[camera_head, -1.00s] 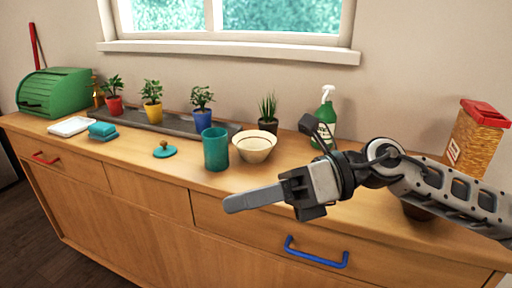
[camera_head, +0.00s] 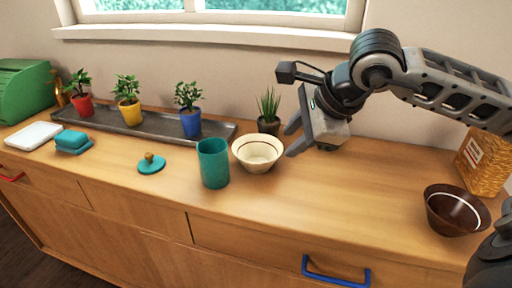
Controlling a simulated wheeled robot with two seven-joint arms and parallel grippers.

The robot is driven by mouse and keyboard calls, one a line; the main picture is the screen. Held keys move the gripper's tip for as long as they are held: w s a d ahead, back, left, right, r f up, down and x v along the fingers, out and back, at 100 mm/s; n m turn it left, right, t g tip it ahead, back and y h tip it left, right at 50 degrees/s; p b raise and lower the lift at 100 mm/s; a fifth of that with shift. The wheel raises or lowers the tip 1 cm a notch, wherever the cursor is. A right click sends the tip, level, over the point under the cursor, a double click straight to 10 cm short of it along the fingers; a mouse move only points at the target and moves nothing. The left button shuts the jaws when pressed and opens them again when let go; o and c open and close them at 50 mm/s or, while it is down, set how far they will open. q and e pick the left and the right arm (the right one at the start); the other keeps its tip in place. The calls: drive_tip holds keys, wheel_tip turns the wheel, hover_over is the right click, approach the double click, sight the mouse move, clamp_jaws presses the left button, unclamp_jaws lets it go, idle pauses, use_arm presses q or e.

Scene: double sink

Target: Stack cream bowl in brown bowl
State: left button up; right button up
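The cream bowl (camera_head: 257,153) stands upright on the wooden counter, just right of the teal cup. The brown bowl (camera_head: 456,210) stands upright and apart from it, at the right end of the counter. It looks empty, with a light reflection inside. My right gripper (camera_head: 292,140) is just to the right of the cream bowl, its two fingers spread apart and pointing left toward the bowl's rim. Nothing is between the fingers. My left gripper is not in view.
A teal cup (camera_head: 213,163) stands close left of the cream bowl. A teal lid (camera_head: 151,164) lies farther left. A dark potted plant (camera_head: 268,124) stands behind the bowl. A pasta container (camera_head: 485,164) stands behind the brown bowl. The counter between the bowls is clear.

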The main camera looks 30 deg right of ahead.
drive_tip(key=shift+p+x, duration=0.85)
drive_tip(key=shift+x, duration=4.1)
drive_tip(key=shift+w+a+r, duration=0.1)
drive_tip(key=shift+w+r, duration=0.05)
clamp_jaws()
